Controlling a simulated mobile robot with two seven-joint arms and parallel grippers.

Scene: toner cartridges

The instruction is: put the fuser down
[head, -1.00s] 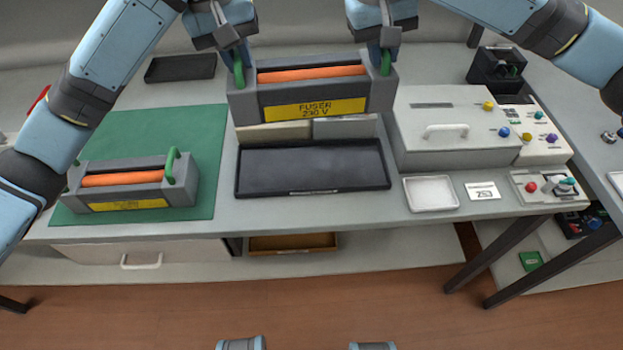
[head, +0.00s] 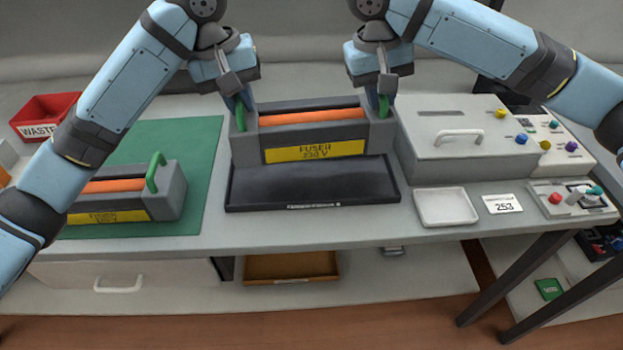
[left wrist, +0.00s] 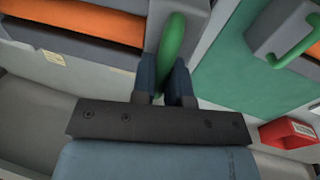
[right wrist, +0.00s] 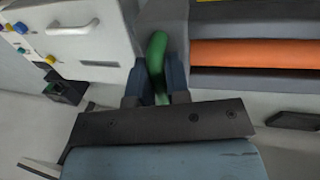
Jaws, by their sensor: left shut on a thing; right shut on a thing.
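The held fuser (head: 314,151) is a grey block with an orange roller, a yellow "FUSER 230 V" label and a green handle at each end. It is level, over the back part of the black tray (head: 312,194); I cannot tell whether it touches the tray. My left gripper (head: 240,110) is shut on its left green handle, also seen in the left wrist view (left wrist: 172,45). My right gripper (head: 383,104) is shut on its right green handle, also seen in the right wrist view (right wrist: 157,60). A second fuser (head: 165,192) sits on the green mat (head: 198,150), partly hidden by my left arm.
A white box with a handle (head: 462,150) stands close to the right of the held fuser. A small white tray (head: 445,207) and a "253" card (head: 502,204) lie in front of it. A red waste bin (head: 42,115) is at the far left.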

